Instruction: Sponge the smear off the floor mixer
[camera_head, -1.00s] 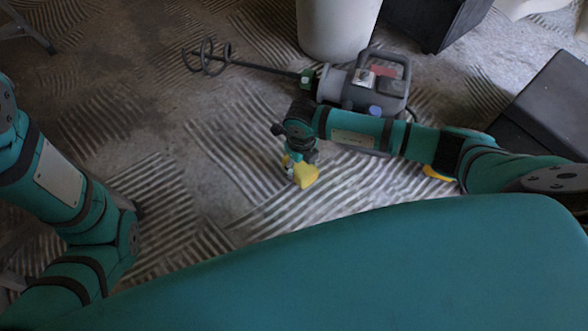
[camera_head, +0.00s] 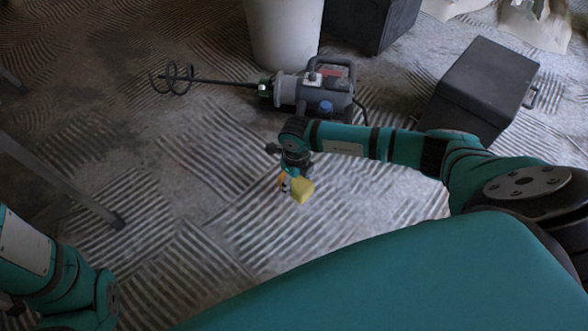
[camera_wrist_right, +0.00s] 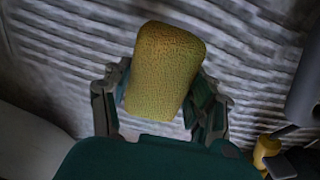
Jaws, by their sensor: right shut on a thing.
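The floor mixer (camera_head: 300,92) lies on its side on the floor in the head view, with a grey body and a long shaft ending in a spiral paddle (camera_head: 175,79). A reddish patch (camera_head: 331,72) and a pale patch (camera_head: 312,77) show on its body; I cannot tell which, if either, is the smear. My right gripper (camera_head: 292,176) is shut on a yellow sponge (camera_head: 302,191), in front of the mixer and apart from it. The sponge stands between the fingers in the right wrist view (camera_wrist_right: 168,70). My left gripper is out of view.
A white bucket (camera_head: 283,35) stands right behind the mixer. A dark box (camera_head: 482,88) is to the right and another dark crate (camera_head: 370,22) at the back. A metal leg (camera_head: 75,190) stands at left. The ridged floor around the sponge is clear.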

